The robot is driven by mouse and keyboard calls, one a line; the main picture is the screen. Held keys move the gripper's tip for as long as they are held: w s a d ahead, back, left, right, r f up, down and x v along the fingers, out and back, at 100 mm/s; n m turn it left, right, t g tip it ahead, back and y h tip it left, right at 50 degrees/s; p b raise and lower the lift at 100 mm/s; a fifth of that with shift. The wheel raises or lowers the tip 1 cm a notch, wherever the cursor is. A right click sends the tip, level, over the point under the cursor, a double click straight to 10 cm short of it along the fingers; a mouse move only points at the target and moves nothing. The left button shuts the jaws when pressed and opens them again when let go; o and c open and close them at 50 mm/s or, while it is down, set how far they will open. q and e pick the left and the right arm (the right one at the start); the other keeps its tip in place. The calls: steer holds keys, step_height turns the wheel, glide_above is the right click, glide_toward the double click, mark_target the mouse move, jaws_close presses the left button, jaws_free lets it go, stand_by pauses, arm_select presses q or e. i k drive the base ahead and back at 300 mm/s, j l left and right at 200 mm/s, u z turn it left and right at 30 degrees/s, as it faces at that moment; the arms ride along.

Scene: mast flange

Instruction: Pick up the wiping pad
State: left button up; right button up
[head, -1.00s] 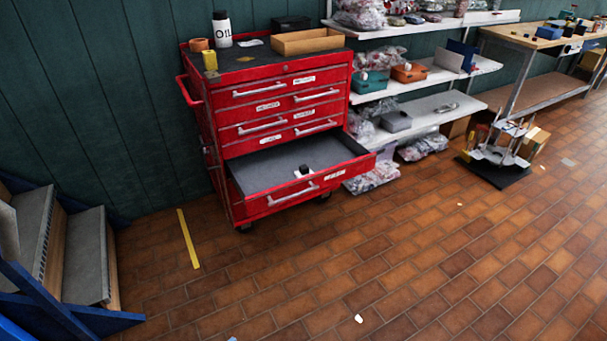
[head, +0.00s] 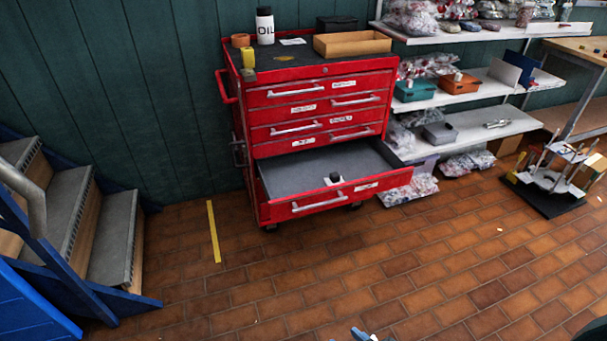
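I cannot make out a wiping pad for sure. A small black-and-white object (head: 334,179) lies at the front of the open bottom drawer (head: 300,175) of the red tool chest (head: 254,165); it is too small to identify. A flat white piece (head: 293,42) lies on the chest's dark top, beside the white bottle (head: 265,26) with dark lettering. Neither of my grippers shows clearly in the head view.
Blue-framed steps (head: 108,245) stand at left. Shelves (head: 470,130) with bags and boxes stand right of the chest. A black-based stand (head: 545,200) sits on the floor at right. A blue-grey thing (head: 362,334) is cut off at the bottom edge. Tiled floor before the chest is mostly clear.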

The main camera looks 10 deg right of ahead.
mark_target(335, 178)
steer(key=i+l+u, duration=0.15)
steer(key=l, duration=0.2)
steer(key=l+u, duration=0.15)
steer(key=l, duration=0.15)
steer(key=i+l+u, duration=0.15)
steer(key=l, duration=0.25)
steer(key=i+l, duration=0.1)
steer(key=l, duration=0.45)
steer(key=i+l+u, duration=0.1)
steer(key=l, duration=0.4)
steer(key=i+l, duration=0.1)
steer(key=l, duration=0.45)
steer(key=i+l+u, duration=0.1)
steer(key=l, duration=0.45)
steer(key=i+l, duration=0.3)
steer(key=i, duration=0.2)
steer(key=i+l, duration=0.25)
steer(key=i, duration=0.3)
